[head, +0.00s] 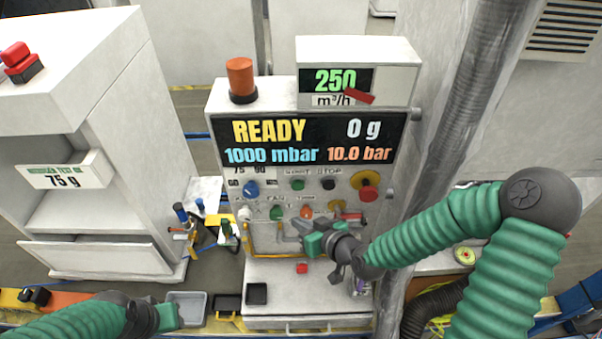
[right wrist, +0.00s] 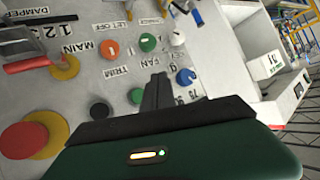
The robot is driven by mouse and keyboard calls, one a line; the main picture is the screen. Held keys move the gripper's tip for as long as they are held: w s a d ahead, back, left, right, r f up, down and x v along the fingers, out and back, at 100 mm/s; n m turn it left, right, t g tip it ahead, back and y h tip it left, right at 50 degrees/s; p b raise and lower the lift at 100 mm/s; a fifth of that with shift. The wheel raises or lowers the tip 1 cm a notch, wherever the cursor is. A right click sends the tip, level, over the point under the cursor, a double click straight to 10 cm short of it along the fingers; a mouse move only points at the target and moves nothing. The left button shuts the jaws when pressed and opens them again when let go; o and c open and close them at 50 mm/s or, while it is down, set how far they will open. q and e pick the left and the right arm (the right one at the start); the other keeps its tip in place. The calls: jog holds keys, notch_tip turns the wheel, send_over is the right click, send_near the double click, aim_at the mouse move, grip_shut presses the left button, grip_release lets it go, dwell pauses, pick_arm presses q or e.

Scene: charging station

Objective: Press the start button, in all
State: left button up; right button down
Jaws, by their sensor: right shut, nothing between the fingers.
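The start button (head: 297,184) is a green button under the START label on the grey panel, left of the black stop button (head: 328,185). In the right wrist view, where the panel appears turned over, the start button (right wrist: 136,96) lies just left of the fingers. My right gripper (head: 300,229) is shut and empty, low in front of the panel, below the start button in the head view. Its fingers (right wrist: 157,80) also show in the right wrist view; I cannot tell the gap to the panel. My left gripper (head: 178,316) is low at left, its fingers unclear.
The display (head: 310,140) reads READY, 0 g, 1000 mbar and 10.0 bar. Close by are a blue knob (head: 250,189), a green fan knob (head: 277,213), an orange knob (head: 306,212) and a red mushroom button (head: 369,194) on yellow. A grey duct stands right of the panel.

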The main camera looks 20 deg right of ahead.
aim_at(298, 184)
jog(key=w+d, duration=0.2)
jog(key=w, duration=0.6)
jog(key=shift+w+d+b, duration=0.15)
jog(key=shift+d+b, duration=0.25)
jog(key=shift+b, duration=0.05)
jog(key=shift+a, duration=0.1)
dwell(0.6)
dwell(1.1)
jog(key=shift+w, duration=0.3)
